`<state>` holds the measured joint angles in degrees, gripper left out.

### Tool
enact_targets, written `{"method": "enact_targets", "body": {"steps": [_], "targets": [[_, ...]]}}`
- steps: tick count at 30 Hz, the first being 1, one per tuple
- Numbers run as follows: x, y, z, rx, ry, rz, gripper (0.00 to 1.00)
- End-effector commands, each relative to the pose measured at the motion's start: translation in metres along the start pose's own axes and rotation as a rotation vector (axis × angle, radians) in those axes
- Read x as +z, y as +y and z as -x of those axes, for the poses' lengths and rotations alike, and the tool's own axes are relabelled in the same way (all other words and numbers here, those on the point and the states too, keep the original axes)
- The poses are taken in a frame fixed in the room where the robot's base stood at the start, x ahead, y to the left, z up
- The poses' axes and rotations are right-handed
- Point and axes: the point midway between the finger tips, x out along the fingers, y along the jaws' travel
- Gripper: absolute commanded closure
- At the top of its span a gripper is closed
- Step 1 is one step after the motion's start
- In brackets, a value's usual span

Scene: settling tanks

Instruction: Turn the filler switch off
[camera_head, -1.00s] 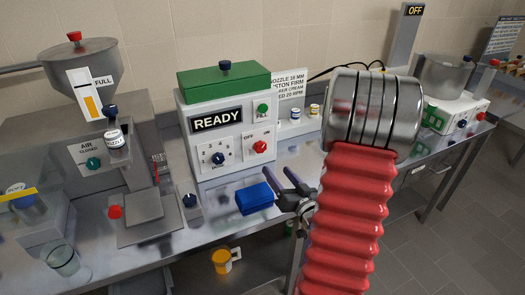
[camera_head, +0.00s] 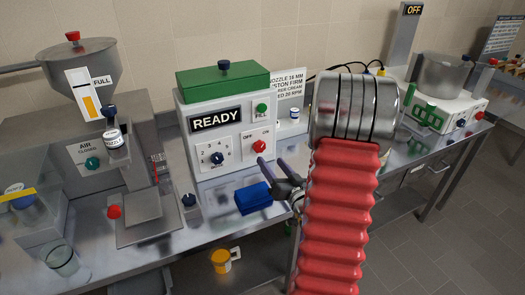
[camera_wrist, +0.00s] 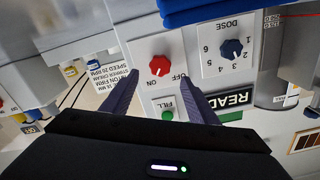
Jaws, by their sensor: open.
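The filler switch is a red knob (camera_head: 259,146) on a white panel at the lower right of the filler box, with OFF and ON lettered above it. In the wrist view, which is upside down, the red knob (camera_wrist: 159,65) is between the fingertips. I cannot tell which label it points to. My gripper (camera_head: 271,160) is open and empty, its purple fingers reaching toward the panel just below and right of the knob. In the wrist view my gripper (camera_wrist: 159,75) has one finger on each side of the knob; contact is not clear.
The READY sign (camera_head: 216,120), green FILL button (camera_head: 261,107) and blue dose knob (camera_head: 217,158) are close by on the box. A blue block (camera_head: 253,198) lies on the bench below my fingers. A small jar (camera_head: 294,113) stands right of the box.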

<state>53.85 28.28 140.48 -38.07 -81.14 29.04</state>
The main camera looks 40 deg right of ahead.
Motion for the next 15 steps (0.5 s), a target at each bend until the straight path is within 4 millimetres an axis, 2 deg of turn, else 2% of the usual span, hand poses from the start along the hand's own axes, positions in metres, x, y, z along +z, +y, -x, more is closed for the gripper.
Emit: {"method": "enact_targets", "body": {"steps": [9,15], "targets": [[0.001,-0.001,-0.05,-0.003,-0.001,0.001,0.46],[0.001,0.0,-0.076,-0.001,-0.001,0.0,0.46]]}}
